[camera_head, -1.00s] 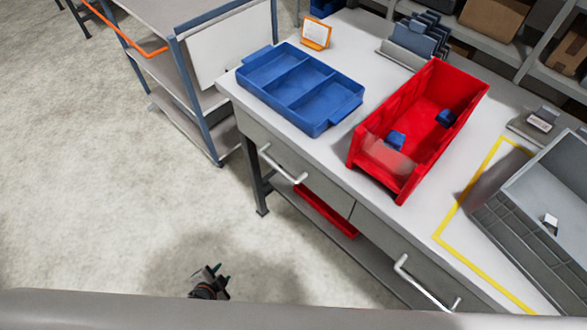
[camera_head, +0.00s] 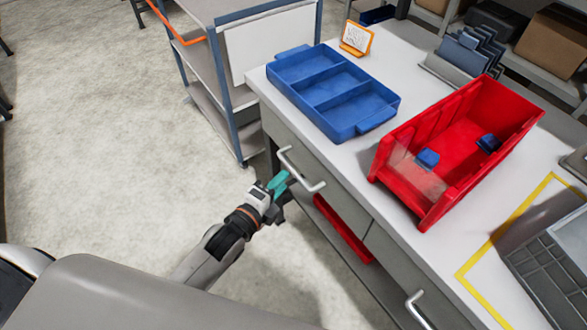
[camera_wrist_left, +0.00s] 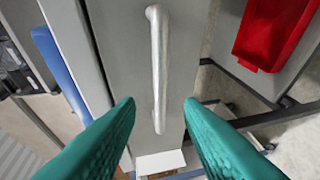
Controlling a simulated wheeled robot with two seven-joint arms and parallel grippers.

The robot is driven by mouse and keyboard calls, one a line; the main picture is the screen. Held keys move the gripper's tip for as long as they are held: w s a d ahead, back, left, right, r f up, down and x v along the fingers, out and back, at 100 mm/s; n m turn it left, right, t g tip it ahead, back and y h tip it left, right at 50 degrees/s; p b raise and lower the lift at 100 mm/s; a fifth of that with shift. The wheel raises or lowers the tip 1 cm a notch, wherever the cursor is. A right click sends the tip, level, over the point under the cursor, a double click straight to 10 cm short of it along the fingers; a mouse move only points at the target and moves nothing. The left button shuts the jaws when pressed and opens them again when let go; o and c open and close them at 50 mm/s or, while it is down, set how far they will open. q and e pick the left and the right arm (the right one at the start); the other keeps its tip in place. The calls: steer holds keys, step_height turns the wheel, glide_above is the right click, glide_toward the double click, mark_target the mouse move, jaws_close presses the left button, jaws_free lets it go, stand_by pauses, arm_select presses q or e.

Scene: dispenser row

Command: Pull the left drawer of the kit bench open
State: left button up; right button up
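The kit bench (camera_head: 345,158) has two grey drawer fronts on its near side. The left drawer (camera_head: 323,168) appears closed, with a light bar handle (camera_head: 302,171). My left gripper (camera_head: 280,184) is just in front of that handle in the head view. In the left wrist view the teal fingers (camera_wrist_left: 160,105) are spread wide, with the handle (camera_wrist_left: 157,65) showing in the gap between them. Nothing is held, and contact with the handle cannot be seen. My right gripper is not in view.
On the bench top are a blue three-part tray (camera_head: 335,92), a red bin (camera_head: 455,150) with blue pieces, and a yellow-marked area (camera_head: 500,235). A shelf cart (camera_head: 235,70) stands left of the bench. The floor in front is open.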

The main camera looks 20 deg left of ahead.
mark_target(293, 169)
arm_select(q)
steer(key=x, duration=0.6)
steer(key=shift+w, duration=0.15)
steer(key=shift+c, duration=0.3)
jaws_close()
